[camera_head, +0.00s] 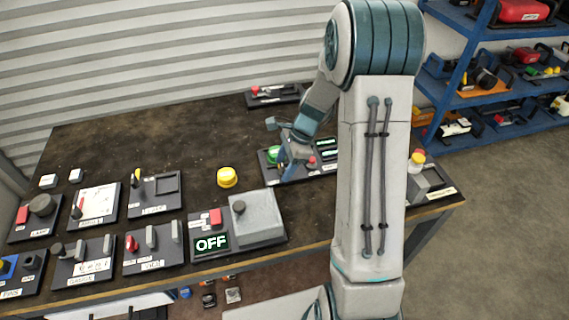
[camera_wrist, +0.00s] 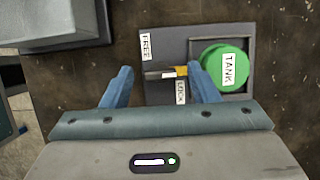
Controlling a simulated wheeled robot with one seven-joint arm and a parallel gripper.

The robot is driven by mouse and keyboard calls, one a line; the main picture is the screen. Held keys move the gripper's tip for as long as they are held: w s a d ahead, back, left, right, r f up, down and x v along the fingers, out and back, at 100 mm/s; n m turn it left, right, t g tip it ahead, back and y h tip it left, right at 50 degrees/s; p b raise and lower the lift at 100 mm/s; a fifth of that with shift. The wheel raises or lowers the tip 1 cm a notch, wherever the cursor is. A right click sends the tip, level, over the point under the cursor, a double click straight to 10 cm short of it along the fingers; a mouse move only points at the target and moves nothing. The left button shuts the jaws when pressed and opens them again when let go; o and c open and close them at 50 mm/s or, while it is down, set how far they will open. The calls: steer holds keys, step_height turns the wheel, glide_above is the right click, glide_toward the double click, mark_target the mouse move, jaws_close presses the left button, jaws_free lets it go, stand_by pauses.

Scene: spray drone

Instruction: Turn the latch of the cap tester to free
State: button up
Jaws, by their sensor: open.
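The cap tester (camera_wrist: 150,95) is a dark panel with a round green cap marked TANK (camera_wrist: 236,54) in a recess at its right in the wrist view. Left of the cap lies the latch (camera_wrist: 168,73), a short dark and pale bar with an orange end pointing at the cap. A FREE label (camera_wrist: 146,46) sits above left of it and a LOCK label (camera_wrist: 181,93) just below. My gripper (camera_wrist: 160,70) is open, one blue finger on each side of the latch; contact cannot be told. In the head view my gripper (camera_head: 295,150) hides much of the tester.
A yellow button (camera_head: 227,177) and a grey box panel reading OFF (camera_head: 211,244) stand left of the tester. Several other panels fill the table's left side. Another panel (camera_head: 275,94) lies behind. The table's back middle is clear.

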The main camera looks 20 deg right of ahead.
steer(key=c, duration=1)
steer(key=n+g, duration=0.1)
steer(key=n, duration=0.1)
steer(key=n+p, duration=0.1)
steer(key=n, duration=0.1)
steer(key=shift+w+n+g, duration=0.15)
steer(key=shift+n+g, duration=0.15)
steer(key=shift+g, duration=0.1)
steer(key=n+g+h, duration=0.1)
steer(key=n, duration=0.3)
steer(key=shift+w+a+n, duration=0.1)
steer(key=shift+n, duration=0.2)
steer(key=n+h, duration=0.1)
steer(key=n, duration=0.1)
steer(key=n+g, duration=0.1)
steer(key=n, duration=0.1)
steer(key=shift+w+a+n+h+p, duration=0.1)
steer(key=shift+n+h+p, duration=0.2)
steer(key=shift+h+p, duration=0.1)
steer(key=shift+a+n+g+h, duration=0.15)
steer(key=shift+n+h, duration=0.25)
steer(key=shift+n, duration=0.65)
steer(key=shift+d+n+g+h, duration=0.15)
steer(key=shift+n+h, duration=0.25)
steer(key=shift+n, duration=0.65)
steer(key=shift+a, duration=0.1)
